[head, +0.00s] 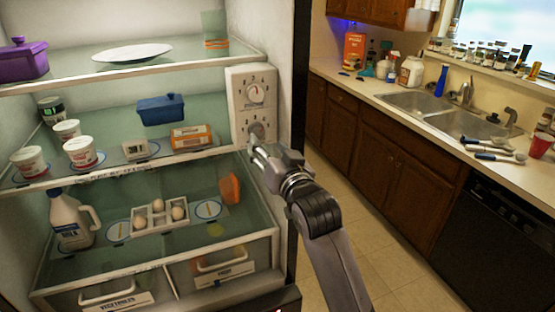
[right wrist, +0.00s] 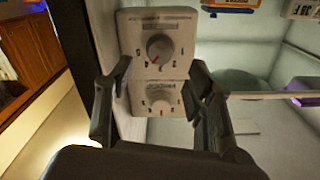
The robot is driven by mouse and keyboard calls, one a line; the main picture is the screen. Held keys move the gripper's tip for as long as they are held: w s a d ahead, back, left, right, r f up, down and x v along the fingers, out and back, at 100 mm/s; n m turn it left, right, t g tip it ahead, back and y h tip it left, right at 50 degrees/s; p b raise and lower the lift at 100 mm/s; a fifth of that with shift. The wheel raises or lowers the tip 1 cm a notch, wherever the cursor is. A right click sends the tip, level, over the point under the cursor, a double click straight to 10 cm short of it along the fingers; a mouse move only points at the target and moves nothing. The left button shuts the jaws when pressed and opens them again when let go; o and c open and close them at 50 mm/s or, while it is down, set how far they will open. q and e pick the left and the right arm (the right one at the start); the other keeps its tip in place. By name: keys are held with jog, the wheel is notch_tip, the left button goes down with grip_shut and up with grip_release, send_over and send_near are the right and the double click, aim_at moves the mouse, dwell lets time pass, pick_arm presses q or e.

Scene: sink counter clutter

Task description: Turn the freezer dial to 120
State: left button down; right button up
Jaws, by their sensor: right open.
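A pale control panel (head: 238,105) with two round dials is on the fridge's right inner wall. The upper dial (head: 256,93) shows clear of my gripper, with a red mark near its top. The lower dial (head: 257,130) is partly hidden by my right gripper (head: 257,146). The right wrist view looks upside down and shows both dials, one far (right wrist: 160,48) and one near (right wrist: 161,103). There my open right gripper (right wrist: 152,92) has a finger on each side of the panel, with nothing held. I cannot read which dial is the freezer's. My left gripper is not in view.
Fridge shelves on the left hold a blue container (head: 161,109), an orange box (head: 191,137), white cups, a milk jug (head: 72,219) and an egg tray (head: 158,218). The fridge's dark edge is close right of the panel. A sink counter (head: 400,96) stands farther right, beyond open floor.

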jog(key=v, duration=0.6)
